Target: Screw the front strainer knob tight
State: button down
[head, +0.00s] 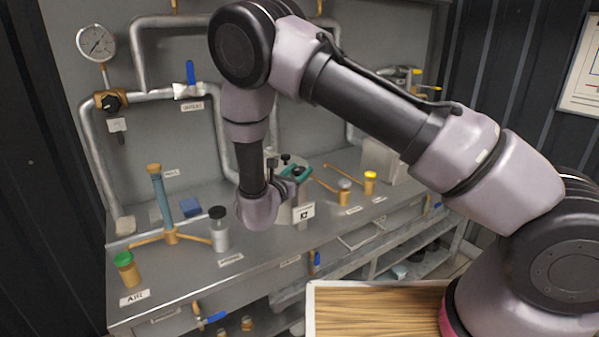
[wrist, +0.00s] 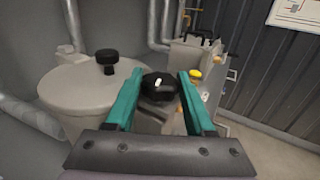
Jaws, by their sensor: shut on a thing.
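In the wrist view, the front strainer knob (wrist: 158,85) is black and round, with a small white mark on top. It sits between the two teal fingers of my gripper (wrist: 160,76), which are shut on it. A second black knob (wrist: 107,58) stands upright on the round grey strainer lid (wrist: 75,88), to the left of the fingers. In the head view, my gripper (head: 295,172) is at the strainer (head: 300,196), behind a white label. My wrist hides much of the strainer, and the held knob is hard to make out there. I cannot tell how far its thread is in.
A grey bottle with a black cap (head: 218,230) stands left of my wrist on the metal bench (head: 190,275). A yellow-capped post (head: 370,182) is to the right. A pipe with a blue-handled valve (head: 190,75) and a gauge (head: 96,42) is behind. A wooden-topped surface (head: 370,310) is in front.

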jog(key=m+g+h, duration=0.3)
jog(key=h, duration=0.1)
jog(key=shift+a+f+m+h, duration=0.1)
jog(key=shift+m+h, duration=0.2)
jog(key=shift+h, duration=0.1)
jog(key=shift+m+g+h, duration=1.4)
jog(key=shift+m+g, duration=0.1)
jog(key=shift+g, duration=0.5)
jog(key=shift+c, duration=1.3)
grip_release()
